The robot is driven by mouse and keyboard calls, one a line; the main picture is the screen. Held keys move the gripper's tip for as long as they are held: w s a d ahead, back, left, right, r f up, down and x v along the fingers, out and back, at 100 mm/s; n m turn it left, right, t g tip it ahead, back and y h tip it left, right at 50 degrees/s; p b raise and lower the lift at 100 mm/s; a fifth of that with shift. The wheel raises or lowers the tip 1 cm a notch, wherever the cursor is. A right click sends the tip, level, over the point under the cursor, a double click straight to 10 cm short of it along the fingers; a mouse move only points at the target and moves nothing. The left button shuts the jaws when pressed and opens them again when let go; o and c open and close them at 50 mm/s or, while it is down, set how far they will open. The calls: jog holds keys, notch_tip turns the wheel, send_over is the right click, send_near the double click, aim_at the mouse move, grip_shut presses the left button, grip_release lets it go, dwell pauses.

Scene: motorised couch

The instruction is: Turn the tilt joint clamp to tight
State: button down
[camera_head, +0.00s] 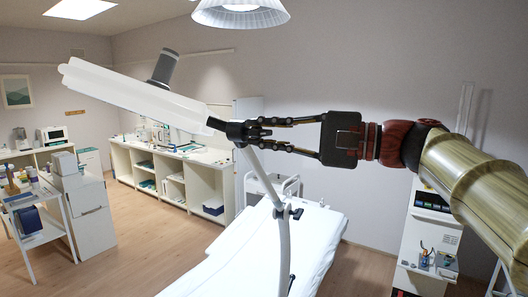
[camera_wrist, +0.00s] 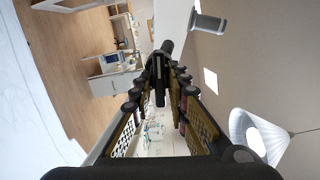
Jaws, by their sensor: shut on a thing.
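A black joint, which I take for the tilt joint clamp (camera_head: 237,132), sits where a long white bar-shaped head (camera_head: 140,97) meets the top of a bent grey pole (camera_head: 276,190). My gripper (camera_head: 257,132) reaches in from the right, level, with its fingers shut on the black part at the joint. In the wrist view, a dark lever-like piece (camera_wrist: 160,82) lies between the fingertips of my gripper (camera_wrist: 161,76). The far side of the joint is hidden. I cannot read any tight or loose mark.
A grey cylinder (camera_head: 163,68) stands up from the white head. A second dark knob (camera_head: 291,212) is lower on the pole. A white-covered couch (camera_head: 240,262) lies below. A ceiling lamp (camera_head: 240,12) hangs above. Shelves (camera_head: 180,180) line the back wall.

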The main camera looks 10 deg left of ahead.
jog(key=n+b, duration=0.3)
jog(key=shift+f+b, duration=0.2)
jog(key=shift+b, duration=0.1)
jog(key=shift+r+n+b, duration=0.15)
jog(key=shift+n+b, duration=0.75)
jog(key=shift+r, duration=0.1)
jog(key=c, duration=1.7)
grip_release()
jog(key=shift+n, duration=0.3)
jog(key=d, duration=0.4)
jog(key=s+d, duration=0.1)
jog(key=d, duration=0.2)
jog(key=s+d, duration=0.1)
jog(key=d, duration=0.3)
jog(key=shift+s+d, duration=0.15)
jog(key=shift+d, duration=0.2)
